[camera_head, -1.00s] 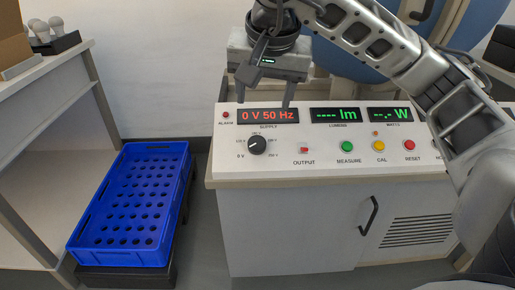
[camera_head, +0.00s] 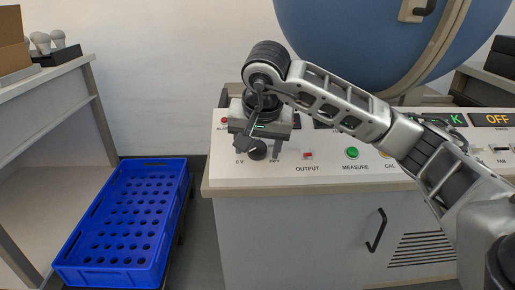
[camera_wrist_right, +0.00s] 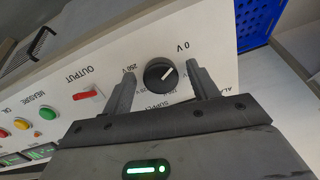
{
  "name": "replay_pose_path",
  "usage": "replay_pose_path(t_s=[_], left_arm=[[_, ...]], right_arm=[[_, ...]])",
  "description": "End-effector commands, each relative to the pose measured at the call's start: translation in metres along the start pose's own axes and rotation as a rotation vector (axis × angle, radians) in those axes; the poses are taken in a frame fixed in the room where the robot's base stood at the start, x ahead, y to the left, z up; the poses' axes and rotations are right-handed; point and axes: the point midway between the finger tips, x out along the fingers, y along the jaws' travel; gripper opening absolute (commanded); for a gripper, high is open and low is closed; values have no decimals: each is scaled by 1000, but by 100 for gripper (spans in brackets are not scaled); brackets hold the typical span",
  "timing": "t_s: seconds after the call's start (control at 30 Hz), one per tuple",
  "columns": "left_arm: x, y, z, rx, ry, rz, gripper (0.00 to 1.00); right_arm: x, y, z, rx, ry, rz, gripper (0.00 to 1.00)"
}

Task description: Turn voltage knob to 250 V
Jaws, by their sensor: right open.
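The black voltage knob (camera_head: 257,150) sits on the white sloped panel (camera_head: 225,176), partly covered by my right gripper in the head view. In the right wrist view the knob (camera_wrist_right: 159,74) shows whole, its white mark pointing roughly toward the "0 V" label, with "250 V" on the other side. My right gripper (camera_head: 262,148) is open over the knob. In the wrist view its two fingers (camera_wrist_right: 160,72) stand on either side of the knob; I cannot tell whether they touch it. The supply display is hidden behind the gripper. My left gripper is not in view.
A red output switch (camera_head: 308,155) and green measure button (camera_head: 352,153) lie right of the knob. A blue crate (camera_head: 75,272) stands low at the left. A large blue sphere (camera_head: 370,40) rises behind the panel. Bulbs (camera_head: 41,41) stand on the left shelf.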

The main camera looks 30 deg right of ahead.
Motion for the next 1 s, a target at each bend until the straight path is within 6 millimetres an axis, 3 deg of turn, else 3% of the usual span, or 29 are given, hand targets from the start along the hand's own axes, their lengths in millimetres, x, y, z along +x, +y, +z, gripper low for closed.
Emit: replay_pose_path(t_s=[0.2,0.37,0.4,0.77,1.0], left_arm=[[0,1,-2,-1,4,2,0],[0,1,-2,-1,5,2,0],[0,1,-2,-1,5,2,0],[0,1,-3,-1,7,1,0],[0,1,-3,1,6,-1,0]], right_arm=[[0,0,0,-1,0,0,59],[0,0,0,-1,0,0,18],[0,0,0,-1,0,0,14],[0,0,0,45,2,-4,15],[-1,0,0,190,7,-15,15]])
